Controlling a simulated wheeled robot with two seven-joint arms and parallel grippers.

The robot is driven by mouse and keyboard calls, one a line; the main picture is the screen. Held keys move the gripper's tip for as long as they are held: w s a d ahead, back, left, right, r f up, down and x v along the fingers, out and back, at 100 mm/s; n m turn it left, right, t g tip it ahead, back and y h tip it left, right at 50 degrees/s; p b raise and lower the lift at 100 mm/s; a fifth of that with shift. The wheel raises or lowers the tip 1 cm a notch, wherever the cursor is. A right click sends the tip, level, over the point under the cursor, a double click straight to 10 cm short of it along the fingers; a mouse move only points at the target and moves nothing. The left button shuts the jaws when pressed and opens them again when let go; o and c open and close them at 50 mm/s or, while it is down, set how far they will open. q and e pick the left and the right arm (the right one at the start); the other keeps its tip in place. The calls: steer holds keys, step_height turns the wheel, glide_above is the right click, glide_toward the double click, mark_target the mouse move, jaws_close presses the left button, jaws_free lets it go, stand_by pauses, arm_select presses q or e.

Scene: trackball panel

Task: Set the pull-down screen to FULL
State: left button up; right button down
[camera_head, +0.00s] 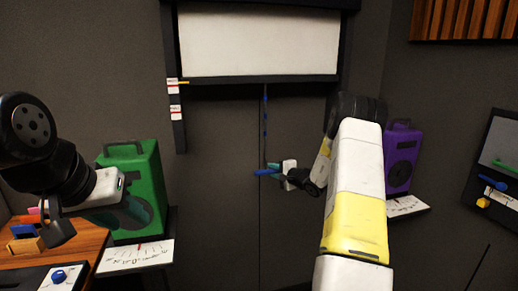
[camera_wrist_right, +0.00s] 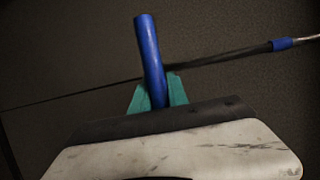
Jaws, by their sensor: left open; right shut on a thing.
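The white pull-down screen (camera_head: 258,42) hangs at the top centre of the head view. A yellow pointer (camera_head: 183,82) at its dark bottom bar (camera_head: 290,79) sits by the upper label (camera_head: 173,86); a lower label (camera_head: 176,113) is below on the left rail. The lettering is too small to read. A dark cord (camera_head: 265,125) with blue bands hangs from the bar. My right gripper (camera_head: 272,171) is shut on the blue pull handle (camera_head: 262,173); the handle (camera_wrist_right: 149,50) stands between its teal fingertips in the wrist view. My left gripper (camera_head: 143,212) is open, before the green box.
The green box (camera_head: 130,165) stands on a left shelf with a white scale card (camera_head: 135,257). A purple box (camera_head: 402,160) stands on a right shelf. A wall panel with sliders (camera_head: 496,165) is at far right. The wall below the screen is free.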

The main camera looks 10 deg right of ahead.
step_height(320, 180, down, 10)
stand_by(0.3)
steer(key=c, duration=1.6)
jaws_free()
steer(key=shift+o, duration=0.2)
steer(key=v, duration=0.8)
steer(key=shift+w, duration=0.1)
